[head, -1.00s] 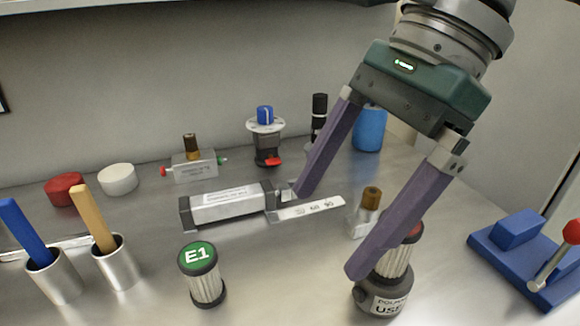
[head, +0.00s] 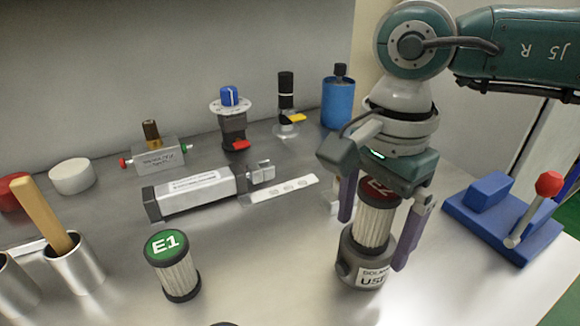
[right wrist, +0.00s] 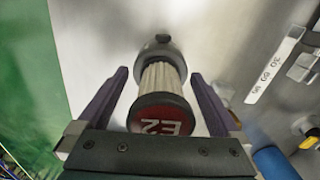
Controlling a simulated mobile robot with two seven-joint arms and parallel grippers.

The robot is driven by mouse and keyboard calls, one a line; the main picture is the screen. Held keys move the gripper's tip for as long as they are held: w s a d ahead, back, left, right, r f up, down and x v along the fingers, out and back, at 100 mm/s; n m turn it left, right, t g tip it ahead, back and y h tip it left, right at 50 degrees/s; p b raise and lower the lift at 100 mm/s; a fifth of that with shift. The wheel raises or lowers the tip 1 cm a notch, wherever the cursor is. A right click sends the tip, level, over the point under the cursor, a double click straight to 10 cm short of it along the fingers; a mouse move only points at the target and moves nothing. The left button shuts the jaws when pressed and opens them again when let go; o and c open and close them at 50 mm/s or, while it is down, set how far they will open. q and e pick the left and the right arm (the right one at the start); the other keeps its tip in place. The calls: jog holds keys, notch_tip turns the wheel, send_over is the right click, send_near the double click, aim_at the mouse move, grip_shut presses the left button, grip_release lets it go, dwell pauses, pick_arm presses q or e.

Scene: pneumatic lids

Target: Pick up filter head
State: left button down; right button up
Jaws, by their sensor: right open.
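A pleated filter with a red E2 cap (head: 376,190) stands upright in a dark grey housing (head: 352,258) with a white label, at the right of the bench. I cannot tell which of these parts is the filter head. My right gripper (head: 372,242) is open, its purple fingers pointing down on either side of the E2 filter. In the right wrist view the gripper (right wrist: 160,73) straddles the filter (right wrist: 160,112), with gaps visible beside it. A second filter with a green E1 cap (head: 172,265) stands to the left. My left gripper is not in view.
A blue block fixture with a red-knobbed lever (head: 508,222) stands at the right. A metal cylinder unit (head: 195,192), valves and a blue bottle (head: 338,102) are behind. Metal cups (head: 76,268) stand at left. The bench between E1 and the housing is clear.

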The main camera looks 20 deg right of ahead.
jog(key=shift+f, duration=0.3)
jog(key=shift+r, duration=0.15)
jog(key=c, duration=1.6)
